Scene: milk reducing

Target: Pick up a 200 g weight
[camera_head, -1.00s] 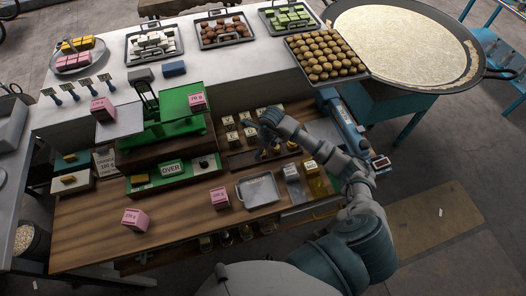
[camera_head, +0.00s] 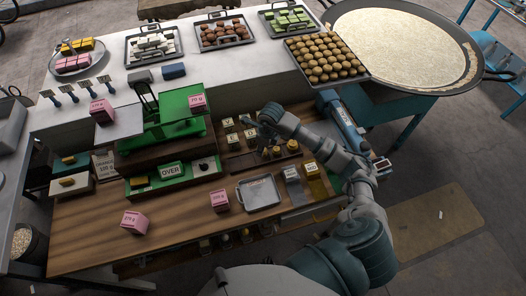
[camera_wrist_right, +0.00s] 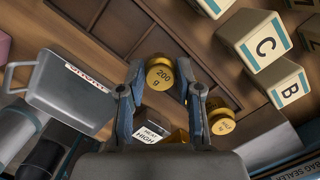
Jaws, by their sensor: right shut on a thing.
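My right gripper (camera_head: 264,119) is over the wooden shelf beside the lettered blocks in the head view. The right wrist view shows its two fingers (camera_wrist_right: 160,73) shut on a round gold weight (camera_wrist_right: 160,76) marked 200 g. The weight sits between the fingertips, with its labelled top facing the camera. Another gold weight (camera_wrist_right: 222,122) is just right of the right finger, apart from the held one; its label is too small to read. In the head view the held weight is hard to make out behind the hand. My left gripper is not in view.
A metal tray (camera_head: 259,193) and pink blocks (camera_head: 134,222) lie on the wooden counter (camera_head: 90,225).

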